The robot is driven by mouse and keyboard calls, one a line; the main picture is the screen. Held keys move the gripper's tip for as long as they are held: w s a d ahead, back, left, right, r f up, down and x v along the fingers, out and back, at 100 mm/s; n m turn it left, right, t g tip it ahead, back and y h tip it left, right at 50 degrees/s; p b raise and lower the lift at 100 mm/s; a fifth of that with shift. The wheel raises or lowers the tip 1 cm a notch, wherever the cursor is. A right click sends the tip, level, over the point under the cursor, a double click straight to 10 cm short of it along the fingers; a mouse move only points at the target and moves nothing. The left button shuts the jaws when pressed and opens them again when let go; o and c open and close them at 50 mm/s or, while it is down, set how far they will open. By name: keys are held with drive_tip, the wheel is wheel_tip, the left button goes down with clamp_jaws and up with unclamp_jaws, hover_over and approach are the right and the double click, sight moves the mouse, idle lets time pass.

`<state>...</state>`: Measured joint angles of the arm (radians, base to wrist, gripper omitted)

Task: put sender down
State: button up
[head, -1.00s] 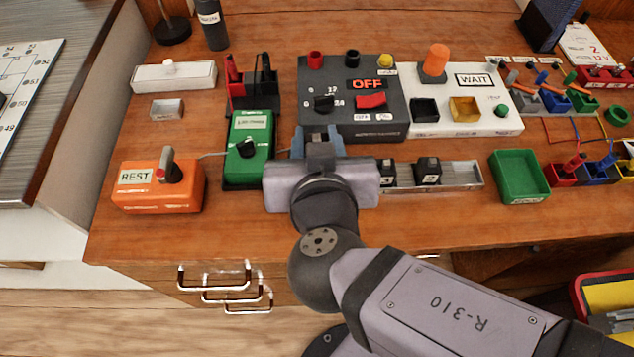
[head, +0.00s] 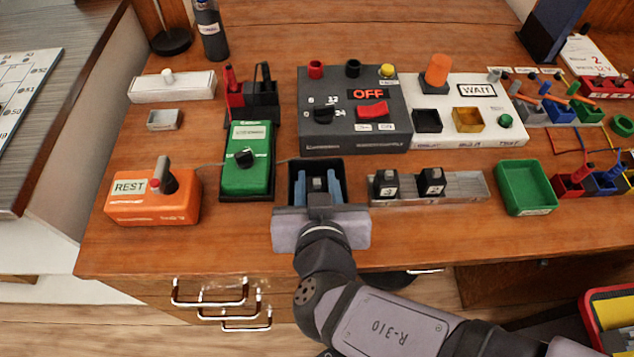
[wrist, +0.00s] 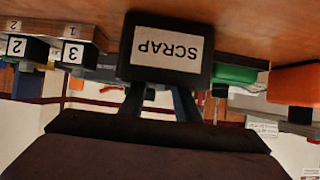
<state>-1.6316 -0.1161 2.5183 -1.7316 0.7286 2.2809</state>
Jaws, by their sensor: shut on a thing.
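My gripper (head: 318,180) points down at a black bin (head: 293,176), with its blue fingers over or inside the opening. In the wrist view the bin (wrist: 207,76) carries a SCRAP label, and its wall hides the fingertips. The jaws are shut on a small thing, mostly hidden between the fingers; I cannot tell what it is. No thing in view is labelled sender. An orange box (head: 180,208) marked REST, with a grey upright handle (head: 168,174) on it, stands at the left, well away from my gripper.
A green meter (head: 247,178) stands close left of the bin. A grey rail (head: 462,184) with black numbered blocks (head: 386,184) is close on the right, then a green tray (head: 526,184). A dark OFF panel (head: 345,135) is behind.

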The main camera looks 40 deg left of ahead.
sight(318, 187)
drive_tip(key=shift+f+b, duration=0.25)
drive_tip(key=shift+b, duration=0.05)
drive_tip(key=o, duration=0.8)
drive_tip(key=shift+s+d+r+p, duration=0.1)
drive_tip(key=shift+s+r+p, duration=0.05)
drive_tip(key=shift+r+p, duration=0.2)
drive_tip(key=shift+b+v, duration=0.45)
drive_tip(key=shift+v, duration=2.1)
drive_tip(key=shift+d+f, duration=0.1)
drive_tip(key=shift+f, duration=0.05)
